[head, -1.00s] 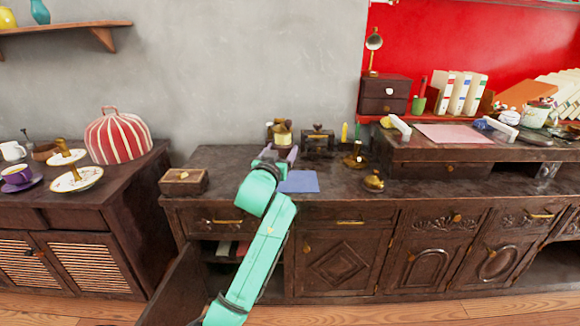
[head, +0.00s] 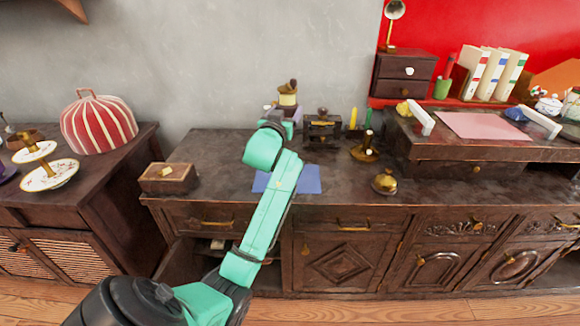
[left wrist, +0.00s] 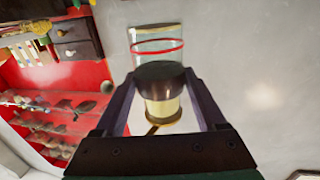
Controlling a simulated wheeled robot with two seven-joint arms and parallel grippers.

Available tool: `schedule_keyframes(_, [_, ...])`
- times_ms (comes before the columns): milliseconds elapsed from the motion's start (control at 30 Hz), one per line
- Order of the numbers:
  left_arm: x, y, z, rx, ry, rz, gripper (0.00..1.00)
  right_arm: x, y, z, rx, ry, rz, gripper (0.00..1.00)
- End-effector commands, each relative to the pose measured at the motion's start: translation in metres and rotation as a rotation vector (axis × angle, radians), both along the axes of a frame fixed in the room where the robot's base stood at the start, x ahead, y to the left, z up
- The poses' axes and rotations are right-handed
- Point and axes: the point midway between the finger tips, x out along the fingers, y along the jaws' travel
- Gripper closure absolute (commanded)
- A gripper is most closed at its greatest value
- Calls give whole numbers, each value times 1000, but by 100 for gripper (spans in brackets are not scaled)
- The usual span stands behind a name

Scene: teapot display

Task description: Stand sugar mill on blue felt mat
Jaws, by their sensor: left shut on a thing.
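The sugar mill (head: 288,97), cream and brass with a darker top, is held up in front of the grey wall in the head view, above the dark counter. My left gripper (head: 281,118) is shut on it from below in that view, partly hidden by its own wrist. The blue felt mat (head: 310,180) lies flat on the counter, nearer the front edge, partly covered by my left arm. My right gripper is not in view.
A wooden box (head: 167,180) stands left of the mat. A dark metal piece (head: 322,127), candles, a brass holder (head: 364,151) and a brass bell (head: 385,182) stand right of it.

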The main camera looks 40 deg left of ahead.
Motion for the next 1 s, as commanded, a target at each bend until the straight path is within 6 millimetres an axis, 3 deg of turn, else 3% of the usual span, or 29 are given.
schedule_keyframes(33, [0,0,-20,-2,6,0,100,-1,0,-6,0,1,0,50])
schedule_keyframes(200, [-1,0,-79,-3,6,0,100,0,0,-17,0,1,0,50])
schedule_keyframes(400, [-1,-1,-134,-1,3,0,100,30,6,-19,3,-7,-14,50])
schedule_keyframes(700, [-1,-1,-180,0,1,0,100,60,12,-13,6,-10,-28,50])
schedule_keyframes(1000, [-1,-1,-182,1,0,0,100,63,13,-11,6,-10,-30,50])
